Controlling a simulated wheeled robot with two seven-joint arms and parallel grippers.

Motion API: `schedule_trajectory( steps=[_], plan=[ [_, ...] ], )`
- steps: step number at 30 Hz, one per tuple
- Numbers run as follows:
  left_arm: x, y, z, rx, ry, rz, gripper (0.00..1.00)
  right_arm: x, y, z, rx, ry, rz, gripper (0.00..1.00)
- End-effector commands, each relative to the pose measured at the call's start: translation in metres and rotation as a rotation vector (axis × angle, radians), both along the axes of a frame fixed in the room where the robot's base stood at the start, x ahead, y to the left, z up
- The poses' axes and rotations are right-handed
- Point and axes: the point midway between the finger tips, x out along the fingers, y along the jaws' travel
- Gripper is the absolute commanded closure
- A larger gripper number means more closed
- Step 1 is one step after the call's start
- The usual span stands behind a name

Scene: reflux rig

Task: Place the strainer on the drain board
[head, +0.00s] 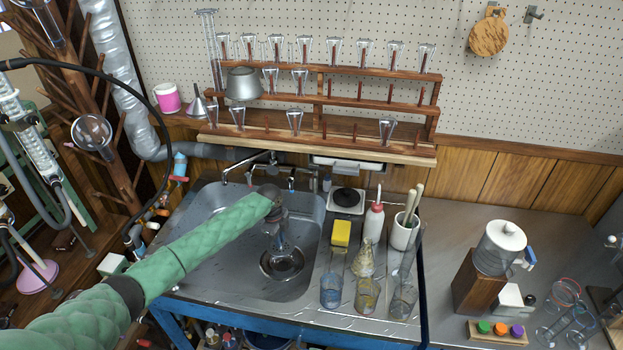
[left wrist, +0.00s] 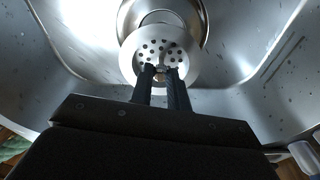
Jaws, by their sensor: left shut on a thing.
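The strainer (left wrist: 165,52) is a round metal disc with holes. My left gripper (left wrist: 164,72) is shut on it near its centre, inside the sink. In the head view my left gripper (head: 277,238) points down into the basin, with the strainer at its tips over or near the drain. In the left wrist view the drain (left wrist: 165,12) shows behind the strainer, partly covered by it. I cannot tell how high the strainer is held. The drain board (head: 387,264) is the metal surface right of the basin. My right gripper is not in view.
On the drain board stand a yellow sponge (head: 341,233), a white bottle (head: 374,222), a white crock of tools (head: 403,235), a flask (head: 363,261) and several glasses along the front. Free room there is narrow. The faucet (head: 250,168) reaches over the sink's back.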

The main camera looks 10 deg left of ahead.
Motion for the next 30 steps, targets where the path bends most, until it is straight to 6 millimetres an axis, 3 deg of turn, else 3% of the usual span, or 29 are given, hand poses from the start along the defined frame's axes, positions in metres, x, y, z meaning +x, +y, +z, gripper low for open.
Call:
schedule_trajectory(
  steps=[8,17,23,30],
  plan=[
    [-0.001,0.001,0.001,0.0,0.001,0.148,1.0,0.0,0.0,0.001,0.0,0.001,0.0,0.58],
    [-0.009,0.005,0.002,-0.001,0.0,0.556,1.0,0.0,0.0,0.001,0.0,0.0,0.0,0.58],
    [-0.016,-0.003,0.015,-0.001,-0.002,0.811,1.0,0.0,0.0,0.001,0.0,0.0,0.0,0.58],
    [-0.025,-0.022,0.044,-0.002,-0.001,1.101,1.0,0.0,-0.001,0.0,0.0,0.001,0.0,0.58]
  ],
)
